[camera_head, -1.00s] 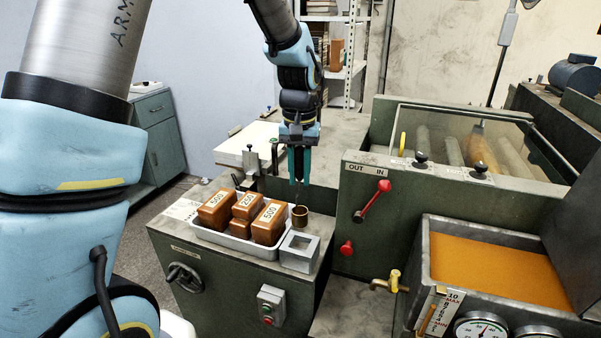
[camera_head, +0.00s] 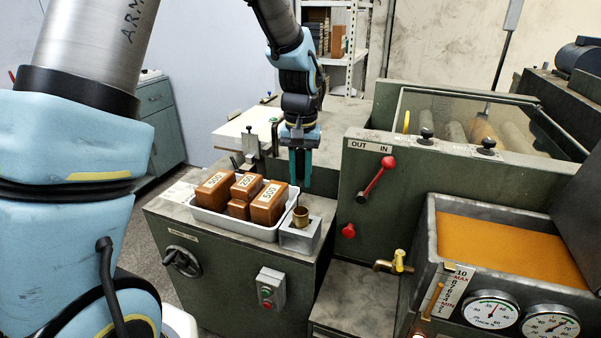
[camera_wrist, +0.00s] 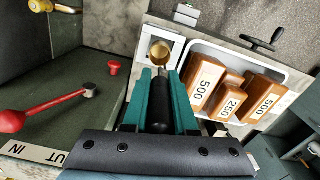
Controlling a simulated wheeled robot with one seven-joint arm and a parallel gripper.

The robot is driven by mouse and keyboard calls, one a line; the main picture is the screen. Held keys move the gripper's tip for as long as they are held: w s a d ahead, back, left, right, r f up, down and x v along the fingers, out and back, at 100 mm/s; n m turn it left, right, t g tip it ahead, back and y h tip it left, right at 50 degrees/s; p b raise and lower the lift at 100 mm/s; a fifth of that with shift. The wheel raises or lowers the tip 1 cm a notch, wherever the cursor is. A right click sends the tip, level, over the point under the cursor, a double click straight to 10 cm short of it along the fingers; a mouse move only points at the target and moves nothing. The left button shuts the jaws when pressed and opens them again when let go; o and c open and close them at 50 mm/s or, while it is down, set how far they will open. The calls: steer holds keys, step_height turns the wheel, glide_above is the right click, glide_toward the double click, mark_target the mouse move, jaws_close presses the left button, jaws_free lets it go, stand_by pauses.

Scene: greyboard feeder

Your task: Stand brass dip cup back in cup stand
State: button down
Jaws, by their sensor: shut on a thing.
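The small brass dip cup (camera_head: 300,217) is upright at the square opening of the grey cup stand (camera_head: 299,240). Its lower edge meets the stand's top, but I cannot tell how deep it sits. In the wrist view the round cup mouth (camera_wrist: 160,52) lies within the pale stand's (camera_wrist: 176,41) frame. My gripper (camera_head: 300,178) is above and behind the cup, with its teal fingers pointing down. It is shut on the cup's dark handle, which shows between the fingers in the wrist view (camera_wrist: 162,100).
A white tray (camera_head: 240,232) of brown numbered blocks stands close left of the stand. The green machine panel with a red lever (camera_head: 375,180) and red knob (camera_head: 348,231) rises to the right. The cabinet front edge is just before the stand.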

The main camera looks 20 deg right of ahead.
mark_target(300, 152)
steer(key=shift+f+b, duration=1.25)
steer(key=shift+f, duration=1.2)
steer(key=c, duration=0.6)
jaws_free()
steer(key=shift+c, duration=0.2)
step_height(300, 152, up, 11)
steer(key=shift+f+b, duration=0.1)
steer(key=shift+b, duration=0.8)
steer(key=s+a+f+n, duration=0.1)
steer(key=a+f, duration=0.1)
steer(key=a, duration=0.8)
steer(key=s+a+f+n+t, duration=0.1)
steer(key=a+f+n, duration=0.1)
steer(key=a, duration=0.8)
steer(key=s+a+f+n, duration=0.2)
steer(key=a+f, duration=0.1)
steer(key=a, duration=0.7)
steer(key=shift+f+t, duration=0.15)
steer(key=shift+t, duration=0.15)
